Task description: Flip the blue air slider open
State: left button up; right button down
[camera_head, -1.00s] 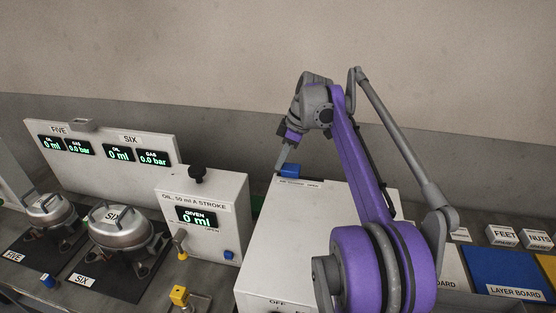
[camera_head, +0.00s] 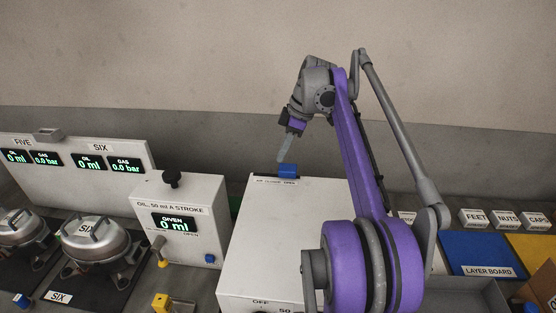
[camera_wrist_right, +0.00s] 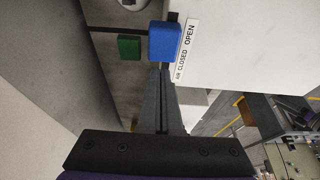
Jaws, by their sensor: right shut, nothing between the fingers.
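The blue air slider (camera_head: 287,170) sits at the back top edge of a white box (camera_head: 262,225). In the head view it stands by the right, OPEN end of the AIR CLOSED OPEN label (camera_head: 276,182). The slider also shows in the right wrist view (camera_wrist_right: 165,42), beside the label (camera_wrist_right: 186,48). My right gripper (camera_head: 282,160) is shut and empty, its fingertips at the slider's left side. In the right wrist view the fingers (camera_wrist_right: 164,75) end right at the slider; I cannot tell if they touch. My left gripper is not in view.
A green block (camera_wrist_right: 130,47) lies beside the slider in the wrist view. Left of the white box stands the oil unit (camera_head: 183,215) with a black knob, then compressor SIX (camera_head: 95,240). A blue layer board (camera_head: 480,254) and labelled bins lie right. A wall rises behind.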

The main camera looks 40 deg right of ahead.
aim_at(291, 167)
jog(key=v, duration=0.7)
dwell(0.6)
